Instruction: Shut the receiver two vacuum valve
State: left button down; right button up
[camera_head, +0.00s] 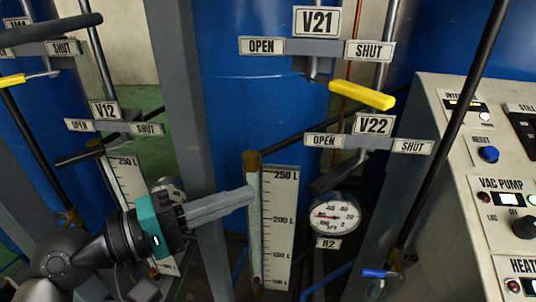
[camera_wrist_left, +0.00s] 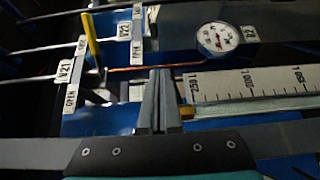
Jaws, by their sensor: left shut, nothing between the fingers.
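The V21 valve has a yellow lever (camera_head: 361,95) that points to the right, below its SHUT plate (camera_head: 369,51); the lever also shows in the left wrist view (camera_wrist_left: 92,40). Below it, the V22 valve has a dark lever (camera_head: 338,173) angled down-left under its OPEN plate (camera_head: 324,141). Neither plate says which one is the vacuum valve. My left gripper (camera_head: 250,194) is shut and empty, with its fingertips in front of the level tube, below and left of both levers. In the left wrist view, its fingers (camera_wrist_left: 157,85) are together, apart from the yellow lever. My right gripper is not in view.
A level scale (camera_head: 281,225) and a pressure gauge (camera_head: 333,216) sit near my left fingertips. A grey post (camera_head: 184,80) stands behind my left gripper. The V12 valve (camera_head: 103,110) is at left. A control panel (camera_head: 445,120) is at right, with a dark slanted rod (camera_head: 455,130) before it.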

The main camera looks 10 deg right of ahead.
pick_arm(q)
jog(key=p, duration=0.3)
send_near(341, 164)
jog(key=shift+w+d+f, duration=0.2)
jog(key=shift+w+d, duration=0.65)
jog(key=shift+d, duration=0.15)
